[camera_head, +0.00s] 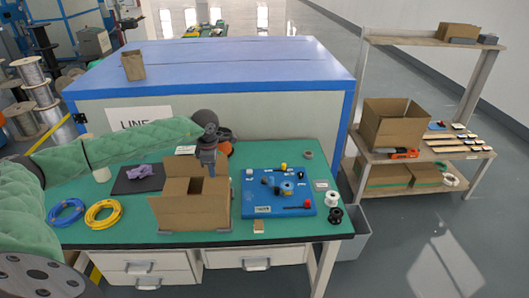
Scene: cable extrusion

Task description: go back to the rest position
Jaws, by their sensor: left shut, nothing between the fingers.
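My left arm in its green sleeve comes in from the left and reaches over the table. My left gripper (209,168) is shut and empty, pointing down just above the back right part of an open cardboard box (180,213). I cannot tell whether its fingertips are inside the box rim. My right gripper does not show in this view.
The green table (270,232) holds blue (66,212) and yellow (103,214) cable coils, a purple cloth (139,172) on a black mat, and a blue board (277,192) with several fittings. A shelf (440,152) stands right. A large blue-topped cabinet (230,62) stands behind.

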